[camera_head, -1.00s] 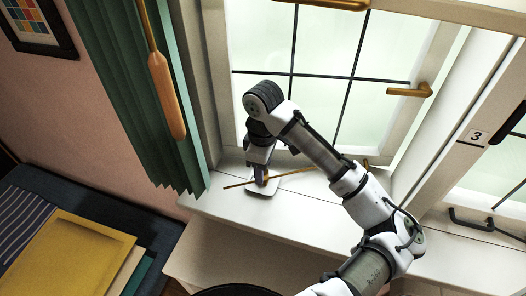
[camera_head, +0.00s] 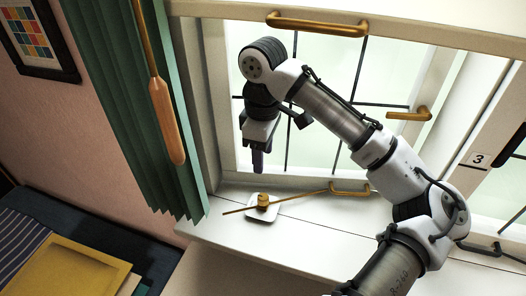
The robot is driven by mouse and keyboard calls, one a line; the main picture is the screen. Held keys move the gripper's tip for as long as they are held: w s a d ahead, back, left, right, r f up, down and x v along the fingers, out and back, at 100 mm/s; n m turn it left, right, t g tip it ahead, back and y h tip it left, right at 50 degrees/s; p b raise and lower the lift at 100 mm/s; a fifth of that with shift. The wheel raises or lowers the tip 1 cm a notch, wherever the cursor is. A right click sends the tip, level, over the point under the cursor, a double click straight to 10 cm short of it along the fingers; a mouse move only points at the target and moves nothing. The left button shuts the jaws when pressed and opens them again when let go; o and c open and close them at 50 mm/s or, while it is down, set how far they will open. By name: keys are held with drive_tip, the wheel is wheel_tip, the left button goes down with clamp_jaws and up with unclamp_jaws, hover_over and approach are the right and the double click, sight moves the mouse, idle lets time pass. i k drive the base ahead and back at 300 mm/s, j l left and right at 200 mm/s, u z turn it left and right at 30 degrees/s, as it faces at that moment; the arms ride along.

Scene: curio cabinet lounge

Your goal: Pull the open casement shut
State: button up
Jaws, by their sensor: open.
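The casement (camera_head: 243,60) is a white-framed window with dark glazing bars and stands open, with a gap along its right side. Brass handles show at its top (camera_head: 318,25), its right side (camera_head: 408,115) and its lower edge (camera_head: 350,188). A thin brass stay bar (camera_head: 300,196) runs left from near the lower handle across a brass knob (camera_head: 263,202) on a white plate (camera_head: 262,216) on the sill. My gripper (camera_head: 258,168) points down, open and empty, above the knob and apart from it. The gap between its fingers is hard to see.
A white sill (camera_head: 320,230) runs below the window. A green curtain (camera_head: 120,110) and a wooden-handled rod (camera_head: 165,120) hang at the left. A panel marked 3 (camera_head: 480,150) and a dark handle (camera_head: 480,247) are at the right. A yellow folder (camera_head: 70,270) lies lower left.

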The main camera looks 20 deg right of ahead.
sight(437, 61)
drive_tip(key=k, duration=1)
